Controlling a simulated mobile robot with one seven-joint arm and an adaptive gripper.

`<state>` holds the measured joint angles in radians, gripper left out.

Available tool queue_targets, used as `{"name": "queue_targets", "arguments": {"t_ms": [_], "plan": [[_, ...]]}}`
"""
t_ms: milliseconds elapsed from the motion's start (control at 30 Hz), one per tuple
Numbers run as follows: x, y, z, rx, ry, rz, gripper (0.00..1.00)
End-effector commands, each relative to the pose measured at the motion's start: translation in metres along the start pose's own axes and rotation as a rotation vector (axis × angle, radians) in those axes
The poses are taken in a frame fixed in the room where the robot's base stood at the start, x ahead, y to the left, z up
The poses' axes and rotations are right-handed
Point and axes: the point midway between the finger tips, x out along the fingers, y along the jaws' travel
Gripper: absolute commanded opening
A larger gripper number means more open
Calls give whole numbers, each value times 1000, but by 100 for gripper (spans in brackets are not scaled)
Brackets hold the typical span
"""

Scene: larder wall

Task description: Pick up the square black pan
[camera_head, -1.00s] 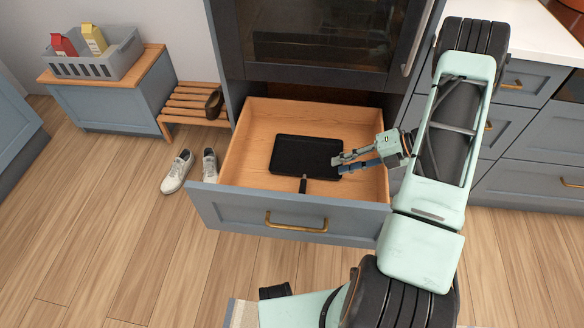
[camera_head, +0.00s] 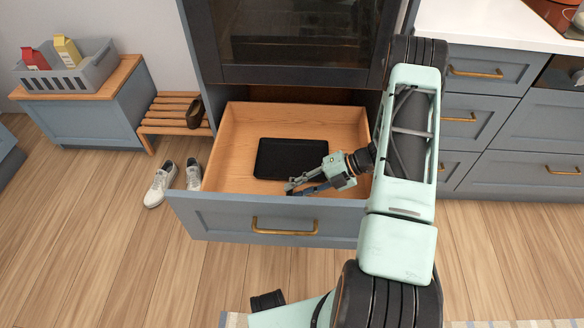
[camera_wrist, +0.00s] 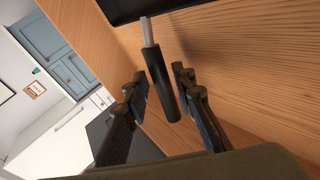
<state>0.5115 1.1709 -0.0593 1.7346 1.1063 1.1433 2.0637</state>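The square black pan (camera_head: 290,156) lies flat in the open wooden drawer, towards its middle. In the wrist view its black handle (camera_wrist: 160,84) runs from the pan's edge (camera_wrist: 122,10) at the top down between my two fingers. My gripper (camera_head: 290,190) is inside the drawer at the pan's near side, close to the front panel. In the wrist view my gripper (camera_wrist: 158,85) is open, with a finger on each side of the handle and gaps visible on both sides. In the head view my gripper hides the handle.
The drawer's blue front (camera_head: 270,222) with a brass pull stands close in front of the gripper. An oven (camera_head: 290,40) is above the drawer. Shoes (camera_head: 160,185) and a slatted bench (camera_head: 172,118) are to the left. A grey crate (camera_head: 68,72) sits on a cabinet.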

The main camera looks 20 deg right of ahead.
Motion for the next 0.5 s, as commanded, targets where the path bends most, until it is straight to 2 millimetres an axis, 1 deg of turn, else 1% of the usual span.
{"name": "queue_targets", "arguments": {"t_ms": [33, 133, 200, 367, 400, 500], "plan": [[11, -3, -2, 1, 2, 1, 24], [24, -2, -1, 0, 2, 0, 24], [27, -1, -1, 0, 0, 0, 24], [27, 0, -1, 0, -1, 0, 24], [27, 0, -1, 0, -1, 0, 23], [27, 0, -1, 0, -1, 0, 12]]}}
